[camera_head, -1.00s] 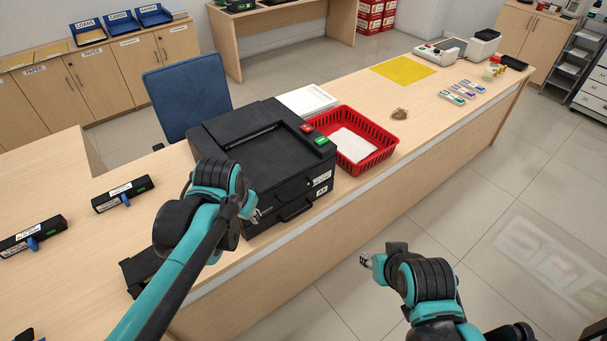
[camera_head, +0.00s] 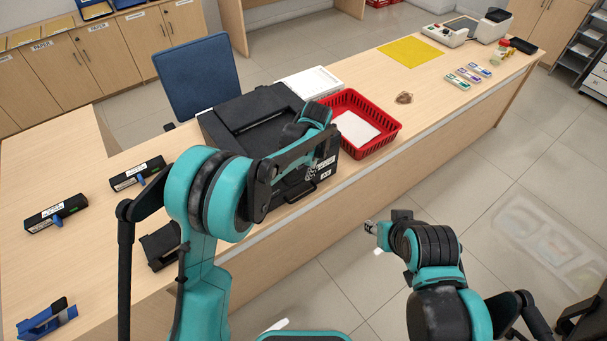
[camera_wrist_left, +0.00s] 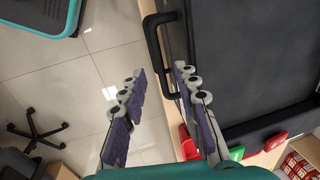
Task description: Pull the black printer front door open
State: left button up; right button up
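The black printer (camera_head: 245,112) stands on the counter, its front side partly hidden by my left arm. The front door's black handle (camera_head: 300,194) shows low on the front, and the door looks closed. My left gripper (camera_head: 312,172) is at the front of the printer, just above the handle in the head view. In the left wrist view its two fingers (camera_wrist_left: 160,80) are apart with nothing between the pads. The handle (camera_wrist_left: 153,50) lies just beyond the fingertips there, and contact cannot be told. My right gripper (camera_head: 370,228) hangs over the floor in front of the counter.
A red basket (camera_head: 388,124) with white paper stands close right of the printer. A white tray (camera_head: 312,82) lies behind it. A blue chair (camera_head: 197,75) is behind the counter. Floor in front is clear.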

aim_at(303, 178)
pick_arm(q)
jog(key=shift+w+a+f, duration=0.1)
jog(key=shift+w+f, duration=0.05)
jog(key=shift+f, duration=0.7)
jog(key=shift+w+a+f, duration=0.1)
jog(key=shift+f, duration=0.75)
grip_shut()
jog(key=shift+s+d+b, duration=0.1)
jog(key=shift+b, duration=0.3)
